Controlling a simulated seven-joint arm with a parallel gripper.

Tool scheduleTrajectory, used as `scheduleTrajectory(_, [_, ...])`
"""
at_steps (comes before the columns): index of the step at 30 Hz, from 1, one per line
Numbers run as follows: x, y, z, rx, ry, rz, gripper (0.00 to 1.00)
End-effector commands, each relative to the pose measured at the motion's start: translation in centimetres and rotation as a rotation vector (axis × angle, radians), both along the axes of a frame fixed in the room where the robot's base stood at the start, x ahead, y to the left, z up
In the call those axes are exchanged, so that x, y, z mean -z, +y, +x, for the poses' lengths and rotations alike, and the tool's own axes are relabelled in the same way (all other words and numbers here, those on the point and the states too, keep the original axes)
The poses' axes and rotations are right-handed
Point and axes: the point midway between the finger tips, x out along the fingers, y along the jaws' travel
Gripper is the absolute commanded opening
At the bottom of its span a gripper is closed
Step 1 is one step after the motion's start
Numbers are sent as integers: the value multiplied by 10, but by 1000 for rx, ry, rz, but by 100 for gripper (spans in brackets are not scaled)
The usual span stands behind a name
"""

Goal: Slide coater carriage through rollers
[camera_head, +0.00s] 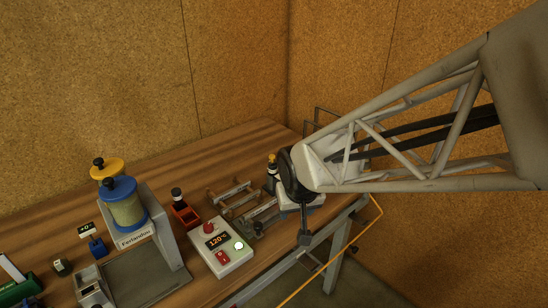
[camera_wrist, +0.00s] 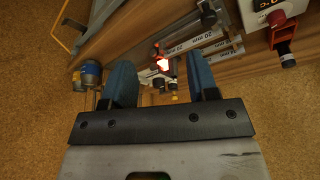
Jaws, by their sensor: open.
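My gripper (camera_wrist: 163,75) is open, with two blue fingers apart and nothing held between them. In the head view my gripper (camera_head: 305,240) is small and dark at the table's right front edge. Metal rails or rollers (camera_head: 235,196) lie on the table to its left. In the wrist view, bars with millimetre labels (camera_wrist: 207,38) lie beyond the fingertips. A small glowing red part (camera_wrist: 162,62) and small dark and yellow parts show between the fingers. I cannot tell which piece is the coater carriage; my wrist hides part of this area in the head view.
A white control box (camera_head: 222,246) with a lit display and red knobs stands left of the rails. A red holder (camera_head: 186,214) with a black-capped bottle is behind it. A grey stand (camera_head: 160,225) carries blue and yellow containers further left. The back table strip is clear.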

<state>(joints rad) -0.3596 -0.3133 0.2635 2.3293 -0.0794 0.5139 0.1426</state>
Motion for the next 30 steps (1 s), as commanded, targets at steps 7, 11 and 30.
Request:
scheduleTrajectory(7, [37, 62, 21, -84, -22, 14, 54])
scheduleTrajectory(11, [47, 80, 26, -107, -31, 20, 54])
scheduleTrajectory(30, [55, 88, 29, -115, -34, 25, 54])
